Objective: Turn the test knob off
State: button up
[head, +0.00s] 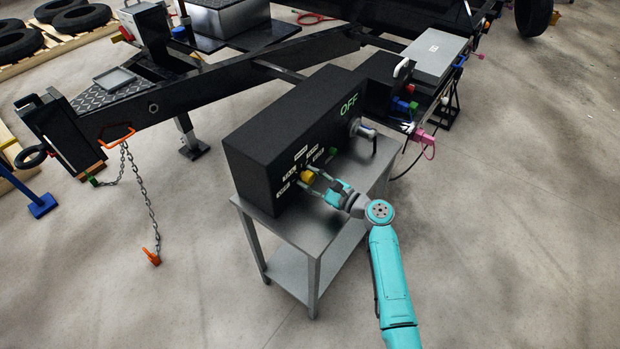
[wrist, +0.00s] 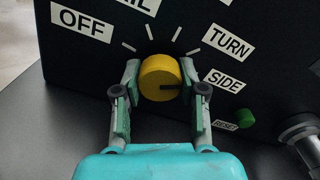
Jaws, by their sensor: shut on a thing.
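The test knob (wrist: 158,72) is yellow and round, on the front face of a black test box. Its dark pointer line points right, toward the SIDE label (wrist: 223,82). The OFF label (wrist: 81,25) is at the knob's upper left. In the head view the knob (head: 307,175) sits low on the box face. My gripper (wrist: 160,80) has a finger on each side of the knob and is shut on it. In the head view my gripper (head: 313,180) reaches the knob from the lower right.
The black box (head: 262,135) stands on a grey metal table (head: 300,250) and shows a green OFF readout (head: 349,105). A green RESET button (wrist: 245,118) and a round metal connector (wrist: 303,130) are right of the knob. A trailer frame (head: 220,90) lies behind.

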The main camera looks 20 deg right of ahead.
jog(key=n, duration=0.5)
jog(key=shift+n, duration=0.3)
jog(key=n, duration=1)
jog(key=shift+n, duration=0.4)
jog(key=shift+f+n, duration=0.1)
jog(key=shift+n, duration=2.1)
jog(key=o, duration=1.2)
jog(key=shift+c, duration=0.2)
